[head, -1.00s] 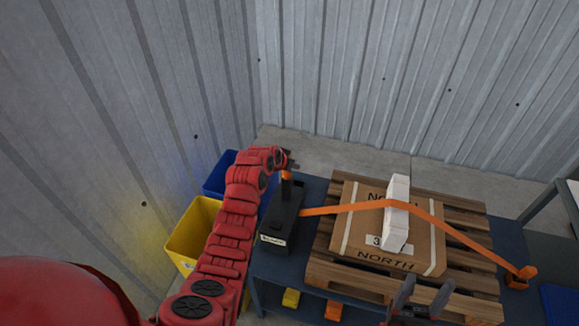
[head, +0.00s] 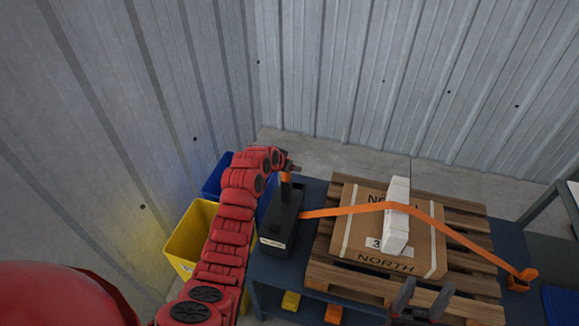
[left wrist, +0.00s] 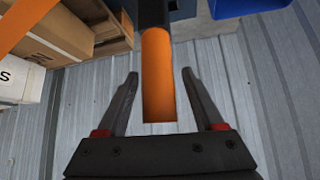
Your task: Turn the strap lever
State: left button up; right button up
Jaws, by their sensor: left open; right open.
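The strap lever has an orange grip (head: 285,179) standing up from a black ratchet box (head: 278,222) on the blue table. In the left wrist view the orange grip (left wrist: 158,78) lies between the two fingers of my left gripper (left wrist: 157,92), with a gap on each side. My left gripper (head: 290,166) is open at the top of the lever. An orange strap (head: 345,209) runs from the box over the carton (head: 425,242) to an orange anchor (head: 522,278). My right gripper (head: 425,300) is open and empty at the bottom, near the pallet's front edge.
The carton sits on a wooden pallet (head: 467,284) on the blue table (head: 270,268). A yellow bin (head: 187,240) and a blue bin (head: 217,178) stand left of the table. Corrugated walls rise behind.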

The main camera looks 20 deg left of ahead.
pick_arm(q)
jog(key=b+v, duration=0.2)
jog(key=v, duration=1.4)
jog(key=shift+b, duration=0.4)
